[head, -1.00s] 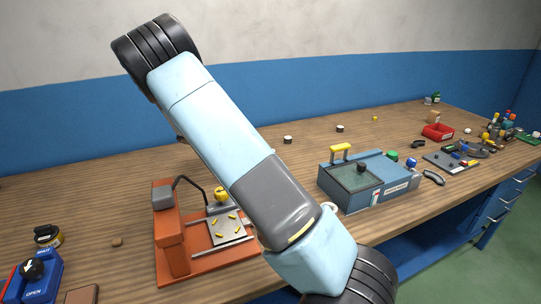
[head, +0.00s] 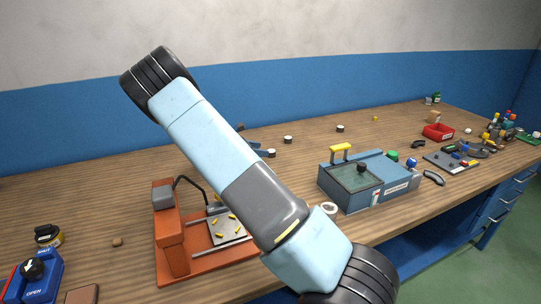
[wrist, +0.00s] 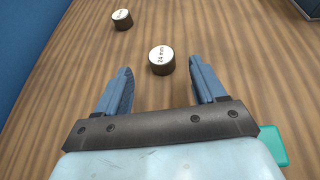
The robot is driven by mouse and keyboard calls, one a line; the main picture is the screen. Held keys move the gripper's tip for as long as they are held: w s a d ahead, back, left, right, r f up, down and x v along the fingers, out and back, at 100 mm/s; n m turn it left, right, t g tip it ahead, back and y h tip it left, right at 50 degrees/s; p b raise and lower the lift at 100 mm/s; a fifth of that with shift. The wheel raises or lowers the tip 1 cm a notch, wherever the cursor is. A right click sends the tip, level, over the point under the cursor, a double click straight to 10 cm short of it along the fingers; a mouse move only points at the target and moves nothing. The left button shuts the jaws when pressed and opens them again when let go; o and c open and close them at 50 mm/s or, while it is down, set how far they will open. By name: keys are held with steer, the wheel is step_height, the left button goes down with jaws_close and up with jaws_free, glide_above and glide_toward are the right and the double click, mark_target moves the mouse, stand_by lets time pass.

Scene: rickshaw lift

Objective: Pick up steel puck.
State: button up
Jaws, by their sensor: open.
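A short round puck (wrist: 161,61) with a white top marked "24 mm" and dark metal-like sides stands upright on the table in the wrist view. My gripper (wrist: 160,68) is open and empty, with one blue finger on each side of the line to this puck; the puck sits at about the fingertips. A second similar puck (wrist: 122,19) is farther off to the upper left. In the head view, my gripper (head: 254,141) shows partly behind my arm, close to a white-topped puck (head: 272,153). Another puck (head: 288,139) is just beyond.
A third puck (head: 340,128) stands farther right. A blue box with a yellow handle (head: 341,147) stands to the right, and an orange fixture (head: 172,236) in front. Table around the pucks is clear.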

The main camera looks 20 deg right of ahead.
mark_target(272, 151)
steer(key=shift+x, duration=2.55)
steer(key=shift+a+f, duration=0.1)
steer(key=shift+f, duration=0.1)
steer(key=c, duration=1.3)
steer(key=shift+r, duration=0.3)
step_height(272, 151, up, 2)
steer(key=shift+r, duration=0.1)
steer(key=s+r, duration=0.3)
steer(key=s, duration=0.1)
steer(key=s+r, duration=0.3)
steer(key=s, duration=0.2)
steer(key=s+r, duration=0.4)
steer(key=s, duration=0.1)
steer(key=shift+r, duration=0.1)
